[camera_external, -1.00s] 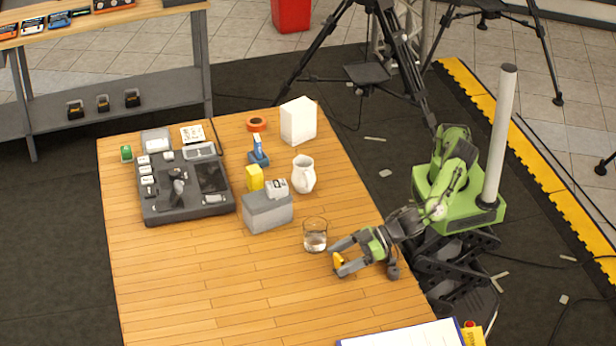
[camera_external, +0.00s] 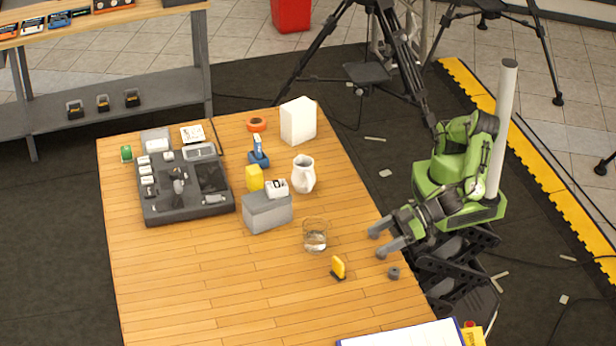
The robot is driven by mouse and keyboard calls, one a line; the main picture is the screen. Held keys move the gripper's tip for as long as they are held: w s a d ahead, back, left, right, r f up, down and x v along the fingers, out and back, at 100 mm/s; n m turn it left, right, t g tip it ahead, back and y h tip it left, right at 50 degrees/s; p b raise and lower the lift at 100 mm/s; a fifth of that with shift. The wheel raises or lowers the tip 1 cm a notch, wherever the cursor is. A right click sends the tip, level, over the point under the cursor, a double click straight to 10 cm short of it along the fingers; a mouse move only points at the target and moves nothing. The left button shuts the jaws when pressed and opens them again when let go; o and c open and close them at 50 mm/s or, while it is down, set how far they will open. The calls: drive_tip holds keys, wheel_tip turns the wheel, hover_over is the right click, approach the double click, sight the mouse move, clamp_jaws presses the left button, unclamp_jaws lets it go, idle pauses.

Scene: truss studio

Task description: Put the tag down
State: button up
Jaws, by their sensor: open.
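The yellow tag (camera_external: 338,267) stands on the bare wood of the table, tilted slightly, with a dark foot under it. My gripper (camera_external: 378,243) is open and empty, up and to the right of the tag, near the table's right edge. Its two fingers point left, and there is a clear gap between them and the tag.
A glass of water (camera_external: 315,236) stands close behind the tag. A small dark cylinder (camera_external: 393,273) sits right of it. A grey box (camera_external: 267,213), white pitcher (camera_external: 303,175) and dark tray (camera_external: 187,209) stand farther back. The front-left table (camera_external: 190,300) is clear.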

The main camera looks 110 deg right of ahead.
drive_tip(key=w+d+r+m+g+h, duration=0.1)
drive_tip(key=d+r+g, duration=0.15)
drive_tip(key=d, duration=0.95)
drive_tip(key=d+r+m+g, duration=0.1)
drive_tip(key=d+r+g, duration=0.15)
drive_tip(key=d, duration=1.05)
drive_tip(key=s+d+r+g, duration=0.2)
drive_tip(key=s+d, duration=0.8)
drive_tip(key=s+d+f+n+g+y, duration=0.1)
drive_tip(key=s+d+n, duration=0.1)
drive_tip(key=s, duration=1.2)
drive_tip(key=shift+d, duration=0.7)
